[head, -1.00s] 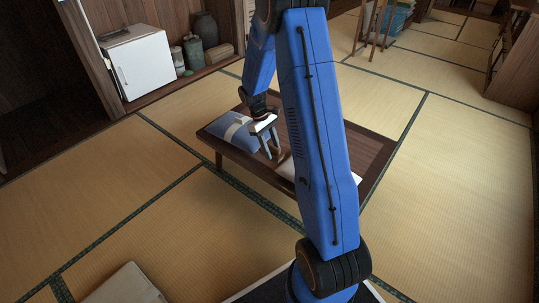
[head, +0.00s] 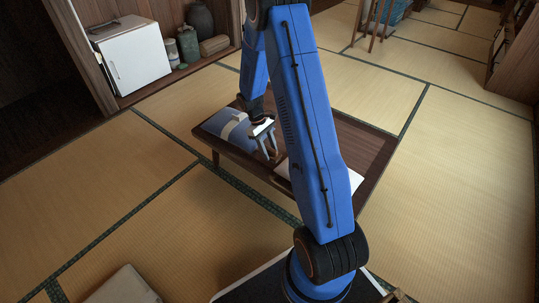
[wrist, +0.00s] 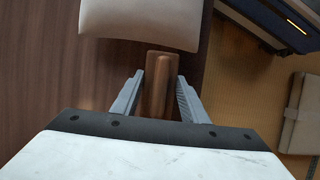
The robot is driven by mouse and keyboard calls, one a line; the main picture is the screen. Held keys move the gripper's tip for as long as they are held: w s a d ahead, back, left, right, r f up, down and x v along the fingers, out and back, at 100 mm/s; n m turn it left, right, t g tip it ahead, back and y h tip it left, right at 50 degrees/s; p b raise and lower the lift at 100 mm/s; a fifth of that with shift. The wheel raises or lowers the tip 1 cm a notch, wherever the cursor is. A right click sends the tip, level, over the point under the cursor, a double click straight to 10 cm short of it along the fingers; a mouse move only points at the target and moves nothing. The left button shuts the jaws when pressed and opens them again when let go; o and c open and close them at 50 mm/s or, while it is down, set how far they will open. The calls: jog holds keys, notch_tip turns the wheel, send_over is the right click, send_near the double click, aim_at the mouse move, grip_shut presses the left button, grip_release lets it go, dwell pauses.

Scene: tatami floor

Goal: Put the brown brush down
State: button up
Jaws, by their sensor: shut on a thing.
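The brown brush (wrist: 161,85) shows in the wrist view as a brown, wood-like piece between the two grey fingers of my gripper (wrist: 158,95). My gripper is shut on it, and the brush's far end lies close to the edge of a white item (wrist: 140,18). In the head view my gripper (head: 267,147) points down over the low dark wooden table (head: 362,138). The brush cannot be made out there. I cannot tell whether it touches the tabletop.
A blue-and-white bundle (head: 228,127) lies on the table left of my gripper. A white flat item (head: 347,182) lies on its right, partly behind my arm. A white cabinet (head: 137,57) stands at the back left. Tatami around the table is mostly clear.

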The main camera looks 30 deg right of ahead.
jog(key=shift+f, duration=1.25)
jog(key=o, duration=1.3)
jog(key=shift+f, duration=0.1)
